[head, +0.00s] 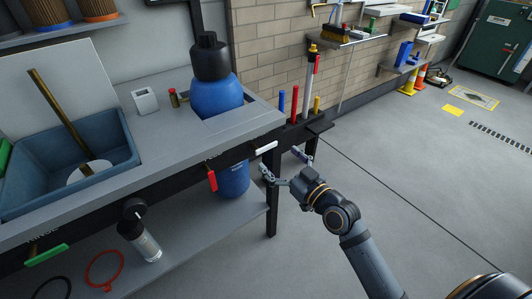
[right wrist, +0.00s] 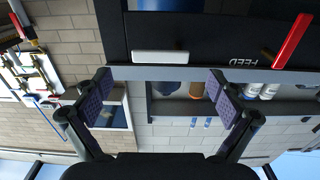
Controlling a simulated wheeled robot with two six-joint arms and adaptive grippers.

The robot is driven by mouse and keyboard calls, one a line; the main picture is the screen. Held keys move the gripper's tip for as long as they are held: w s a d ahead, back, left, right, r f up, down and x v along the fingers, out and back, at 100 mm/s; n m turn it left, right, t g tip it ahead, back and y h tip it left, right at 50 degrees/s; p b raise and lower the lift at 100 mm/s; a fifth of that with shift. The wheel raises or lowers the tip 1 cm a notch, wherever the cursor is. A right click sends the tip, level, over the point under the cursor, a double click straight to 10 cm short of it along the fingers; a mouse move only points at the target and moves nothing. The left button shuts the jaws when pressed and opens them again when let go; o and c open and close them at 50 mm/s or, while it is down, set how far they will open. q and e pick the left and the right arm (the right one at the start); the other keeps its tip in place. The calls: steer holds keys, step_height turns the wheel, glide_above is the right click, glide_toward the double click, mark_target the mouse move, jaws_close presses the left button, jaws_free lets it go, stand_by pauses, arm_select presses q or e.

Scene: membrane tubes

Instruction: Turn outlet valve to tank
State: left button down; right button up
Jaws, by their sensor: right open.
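My right gripper (head: 283,163) is open and empty, just off the bench's front edge at its right end. In the right wrist view its two purple-padded fingers (right wrist: 159,82) are spread wide. A white lever handle (head: 266,146) lies level on the black front panel. It also shows in the right wrist view (right wrist: 159,57), centred ahead of the fingertips and apart from them. A red lever handle (head: 212,180) hangs down to its left; it shows beside the label FEED in the right wrist view (right wrist: 292,41). I cannot read which handle is the outlet valve. My left gripper is out of view.
A green handle (head: 46,254) is at the panel's lower left. A blue tank (head: 215,95) with a black cap stands in the bench top (head: 150,135). Coloured upright tubes (head: 295,105) stand past the bench's right end.

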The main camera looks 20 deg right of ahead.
mark_target(268, 149)
steer(key=x, duration=0.6)
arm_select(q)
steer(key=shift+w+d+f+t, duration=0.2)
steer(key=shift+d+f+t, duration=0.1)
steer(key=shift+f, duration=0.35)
arm_select(e)
steer(key=c, duration=1.2)
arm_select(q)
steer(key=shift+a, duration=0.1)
